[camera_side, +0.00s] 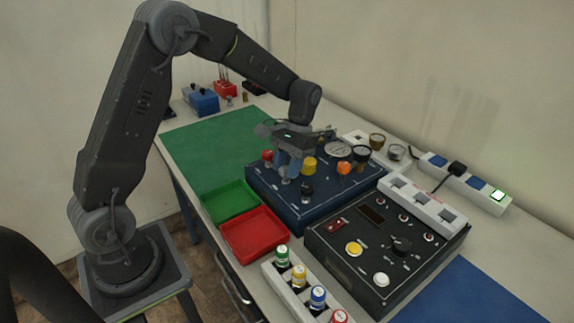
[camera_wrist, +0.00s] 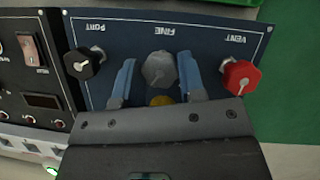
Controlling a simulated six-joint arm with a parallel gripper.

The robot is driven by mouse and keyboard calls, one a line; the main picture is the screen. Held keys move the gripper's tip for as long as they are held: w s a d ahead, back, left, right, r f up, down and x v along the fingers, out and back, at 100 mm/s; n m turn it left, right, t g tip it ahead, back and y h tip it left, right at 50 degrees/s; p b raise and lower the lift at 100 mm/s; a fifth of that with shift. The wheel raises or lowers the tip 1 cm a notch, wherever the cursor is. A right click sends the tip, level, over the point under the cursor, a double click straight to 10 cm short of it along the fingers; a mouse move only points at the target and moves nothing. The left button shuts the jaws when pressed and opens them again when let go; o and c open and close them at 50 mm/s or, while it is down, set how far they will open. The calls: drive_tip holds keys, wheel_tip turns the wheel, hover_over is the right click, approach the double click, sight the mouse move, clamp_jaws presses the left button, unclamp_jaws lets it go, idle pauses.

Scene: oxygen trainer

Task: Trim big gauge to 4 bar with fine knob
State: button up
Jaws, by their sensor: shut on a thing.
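The fine knob (camera_wrist: 158,70) is grey and sits under the upside-down FINE label on the blue panel (camera_wrist: 215,30). My gripper (camera_wrist: 160,78) is around it, one blue finger on each side, shut on the knob. In the side view my gripper (camera_side: 287,172) reaches down onto the blue panel box (camera_side: 320,207) and mostly hides the knob. Round gauges stand at the back of the box, one with a pale dial (camera_side: 339,150). Their readings are too small to make out, and I cannot tell which is the big one.
The black PORT knob (camera_wrist: 84,62) and red VENT knob (camera_wrist: 240,76) flank the fingers. A yellow knob (camera_side: 309,166) and orange knob (camera_side: 344,168) stand close by. A black control box (camera_side: 340,262), red tray (camera_side: 262,237) and green tray (camera_side: 231,203) are in front.

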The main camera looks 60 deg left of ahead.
drive_tip(key=shift+n+h, duration=0.7)
drive_tip(key=shift+n, duration=1.1)
drive_tip(key=o, duration=0.9)
drive_tip(key=shift+t, duration=0.3)
drive_tip(key=shift+o, duration=0.2)
drive_tip(key=shift+r, duration=0.1)
drive_tip(key=v, duration=1.3)
drive_tip(key=shift+w+a+r, duration=0.15)
drive_tip(key=shift+w+r, duration=0.05)
drive_tip(key=shift+r, duration=0.05)
